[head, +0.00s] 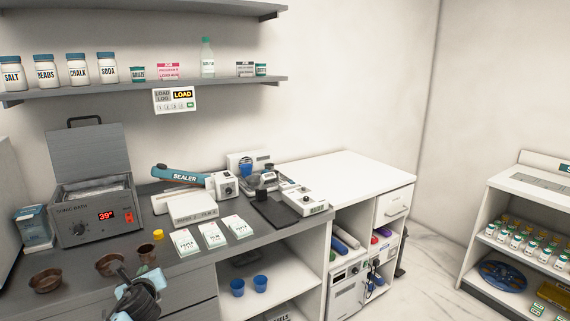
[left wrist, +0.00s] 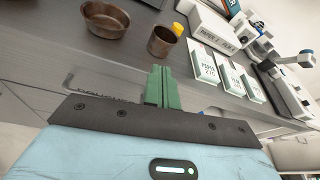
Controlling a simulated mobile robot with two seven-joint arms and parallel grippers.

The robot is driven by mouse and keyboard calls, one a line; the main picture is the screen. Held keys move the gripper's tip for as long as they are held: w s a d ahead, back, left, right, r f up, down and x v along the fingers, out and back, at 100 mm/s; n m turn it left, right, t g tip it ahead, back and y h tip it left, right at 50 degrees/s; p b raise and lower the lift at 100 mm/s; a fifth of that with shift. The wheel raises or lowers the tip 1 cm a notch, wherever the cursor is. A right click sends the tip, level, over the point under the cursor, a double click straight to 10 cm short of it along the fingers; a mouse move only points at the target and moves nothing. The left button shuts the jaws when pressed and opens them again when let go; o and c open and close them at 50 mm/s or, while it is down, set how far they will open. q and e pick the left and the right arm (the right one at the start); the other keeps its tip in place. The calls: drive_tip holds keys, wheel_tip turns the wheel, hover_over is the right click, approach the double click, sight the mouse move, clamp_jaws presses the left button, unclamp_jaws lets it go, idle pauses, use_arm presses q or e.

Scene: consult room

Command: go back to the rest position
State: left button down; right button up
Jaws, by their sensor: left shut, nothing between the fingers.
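My left gripper (head: 124,276) is at the bottom left of the head view, by the front edge of the grey counter (head: 190,262). In the left wrist view its green fingers (left wrist: 162,88) are together with nothing between them. They stand in front of the drawer fronts below the counter edge, apart from the items on top. My right gripper is in neither view.
Near the gripper are brown bowls (head: 46,281), a small brown cup (head: 147,256) and a yellow-capped item (head: 158,235). A sonic bath (head: 90,205), white packets (head: 212,235) and a blue sealer (head: 185,174) stand farther back. The white counter top (head: 345,172) at right is clear.

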use_arm(q)
drive_tip(key=s+d+f+n+g+h, duration=0.1)
drive_tip(key=s+d+f+n+h, duration=0.2)
drive_tip(key=s+d+f+n, duration=0.55)
drive_tip(key=s+d+f+n+g+h, duration=0.25)
drive_tip(key=s+d+f, duration=0.25)
drive_tip(key=s+f, duration=0.75)
drive_tip(key=s+d+f+n+h, duration=0.1)
drive_tip(key=s+d+n, duration=0.1)
drive_tip(key=s+n, duration=0.5)
drive_tip(key=s+d+f+n+h, duration=0.1)
drive_tip(key=s+n, duration=0.7)
drive_tip(key=s, duration=0.7)
drive_tip(key=shift+s+d+h, duration=0.3)
drive_tip(key=shift+d+h, duration=0.05)
drive_tip(key=shift+d, duration=0.05)
